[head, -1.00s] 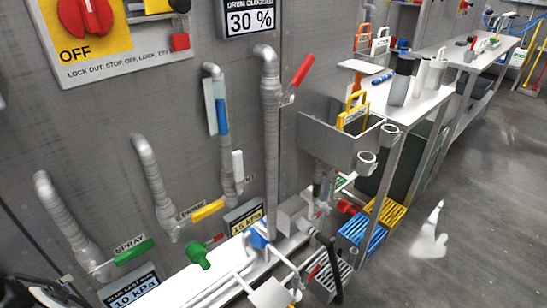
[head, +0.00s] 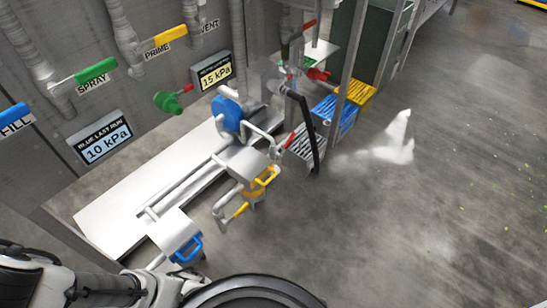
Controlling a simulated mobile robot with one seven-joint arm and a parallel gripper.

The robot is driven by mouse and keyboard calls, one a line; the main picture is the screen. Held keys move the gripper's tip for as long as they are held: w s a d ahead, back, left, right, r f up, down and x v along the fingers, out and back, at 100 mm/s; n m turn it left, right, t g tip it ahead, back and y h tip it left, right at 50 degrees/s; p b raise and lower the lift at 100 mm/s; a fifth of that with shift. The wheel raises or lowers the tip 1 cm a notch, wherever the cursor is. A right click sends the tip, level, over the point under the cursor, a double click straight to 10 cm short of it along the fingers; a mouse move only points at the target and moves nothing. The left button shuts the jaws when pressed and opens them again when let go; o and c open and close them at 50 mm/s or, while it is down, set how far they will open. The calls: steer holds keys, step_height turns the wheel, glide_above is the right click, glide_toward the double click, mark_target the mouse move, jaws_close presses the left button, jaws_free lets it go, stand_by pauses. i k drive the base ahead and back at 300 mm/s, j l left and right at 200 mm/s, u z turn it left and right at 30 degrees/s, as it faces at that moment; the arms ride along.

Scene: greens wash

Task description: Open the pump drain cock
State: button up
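A blue round pump (head: 228,115) stands on the white ledge at the wall, with pale pipes running from it. No part is labelled as the drain cock. Several handles show near the pump: a red one (head: 318,74) to its upper right, a red lever (head: 290,140) at the pipe end on its right, and a yellow lever (head: 240,211) low in front. A green knob (head: 168,101) with a red tip sits on the wall to the left. My arm shows at the bottom left, but my gripper is out of frame.
The wall holds SPRAY (head: 95,70), PRIME (head: 165,38) and FILL (head: 14,115) handles and two pressure displays. Blue (head: 340,115) and yellow (head: 357,92) crates stand at the right. A black hose (head: 305,120) hangs beside them. The grey floor at right is largely clear.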

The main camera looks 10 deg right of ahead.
mark_target(293, 133)
steer(key=k+j+z, duration=0.1)
steer(key=z, duration=0.6)
steer(key=k+j+z, duration=0.1)
steer(key=z, duration=0.25)
steer(key=i+j, duration=0.2)
steer(key=i, duration=0.2)
steer(key=i+j, duration=0.15)
steer(key=i, duration=0.25)
